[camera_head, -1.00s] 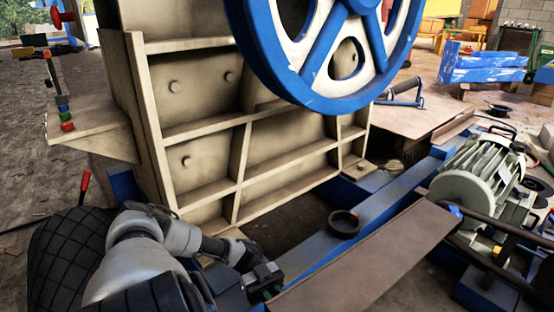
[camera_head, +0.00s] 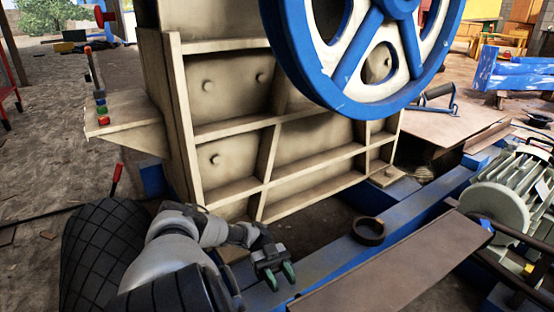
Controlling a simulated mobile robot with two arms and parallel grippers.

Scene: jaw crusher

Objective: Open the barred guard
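No barred guard can be clearly made out in this view. The beige ribbed crusher body (camera_head: 230,130) stands in the middle, with a large blue and white flywheel (camera_head: 345,92) on its near side. My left gripper (camera_head: 279,276) is low in the centre, over the blue base frame. Its two green-tipped fingers are apart with nothing visible between them. It is clear of the crusher body in the picture, left of a brown plate. My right gripper is out of view.
A brown plate (camera_head: 390,262) and a dark ring (camera_head: 369,231) lie on the blue frame (camera_head: 425,212). A grey motor (camera_head: 500,195) is at right. Floor at left is mostly open.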

